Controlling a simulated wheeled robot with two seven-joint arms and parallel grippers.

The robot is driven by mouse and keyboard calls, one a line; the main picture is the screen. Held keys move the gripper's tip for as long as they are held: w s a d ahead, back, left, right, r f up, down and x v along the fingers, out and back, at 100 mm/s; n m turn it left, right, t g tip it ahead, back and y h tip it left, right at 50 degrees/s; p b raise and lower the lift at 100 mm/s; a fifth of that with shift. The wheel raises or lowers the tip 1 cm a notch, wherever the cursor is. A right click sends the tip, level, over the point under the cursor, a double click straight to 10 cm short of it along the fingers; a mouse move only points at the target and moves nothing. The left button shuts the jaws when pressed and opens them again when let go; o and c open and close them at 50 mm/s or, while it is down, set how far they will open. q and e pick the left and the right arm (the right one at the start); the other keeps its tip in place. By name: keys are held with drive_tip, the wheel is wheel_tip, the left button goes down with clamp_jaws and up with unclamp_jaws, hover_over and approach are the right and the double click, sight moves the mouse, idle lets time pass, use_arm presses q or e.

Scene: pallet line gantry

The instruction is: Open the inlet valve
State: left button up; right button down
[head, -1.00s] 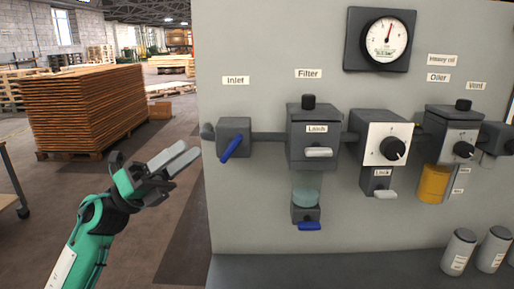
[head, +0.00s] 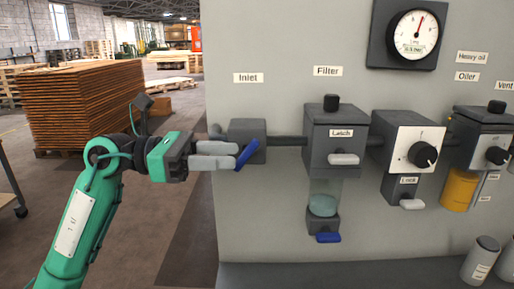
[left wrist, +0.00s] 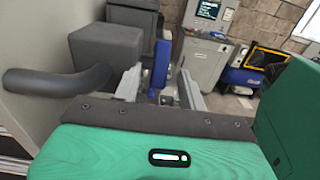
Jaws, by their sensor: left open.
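The inlet valve (head: 248,131) is a grey block on the panel under the "Inlet" label (head: 248,78). Its blue lever (head: 247,154) slants down to the left. My left gripper (head: 236,155) reaches in from the left, its fingertips at the lever. In the left wrist view the valve block (left wrist: 106,47) is at the upper left, and the blue lever (left wrist: 161,64) stands between the two open fingers (left wrist: 160,90). Whether a finger touches it I cannot tell. My right gripper is in neither view.
Right of the valve a pipe leads to the filter unit (head: 334,129) with its latch and a blue drain lever (head: 328,238). A regulator knob (head: 422,155) and a gauge (head: 416,33) are further right. In the left wrist view a dark bent pipe (left wrist: 55,82) is close to the gripper.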

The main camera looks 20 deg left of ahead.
sight(241, 155)
use_arm(q)
drive_tip(key=shift+p+x, duration=0.55)
drive_tip(key=shift+x, duration=2.55)
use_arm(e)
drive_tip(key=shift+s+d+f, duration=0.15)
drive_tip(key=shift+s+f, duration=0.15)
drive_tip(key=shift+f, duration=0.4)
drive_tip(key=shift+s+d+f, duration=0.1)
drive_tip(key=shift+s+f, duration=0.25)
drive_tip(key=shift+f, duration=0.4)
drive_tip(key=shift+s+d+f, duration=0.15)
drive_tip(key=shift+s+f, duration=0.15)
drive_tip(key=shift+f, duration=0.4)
use_arm(q)
clamp_jaws()
